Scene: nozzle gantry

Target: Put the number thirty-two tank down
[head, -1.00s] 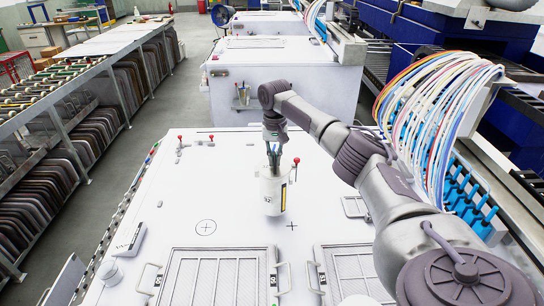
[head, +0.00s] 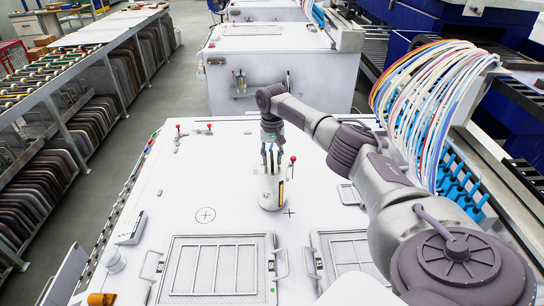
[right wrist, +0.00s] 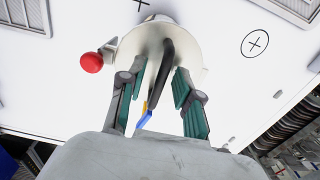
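The white tank (head: 272,192) stands upright on the white cabinet top (head: 225,150), between the circled cross mark and a plain cross. Its number is not legible now. My right gripper (head: 271,156) is just above it, pointing down. In the right wrist view, the tank's round top (right wrist: 185,35) and dark handle (right wrist: 165,70) lie between the two spread fingers of my right gripper (right wrist: 158,102). There are gaps on both sides of the handle, so the gripper looks open. My left gripper is not in view.
A red-knobbed lever (head: 292,160) stands close to the right of the tank. Two framed mesh panels with handles, the left one (head: 215,268) larger in view, lie in front. A small white cylinder (head: 112,260) stands at the left edge. The top behind the left panel is mostly clear.

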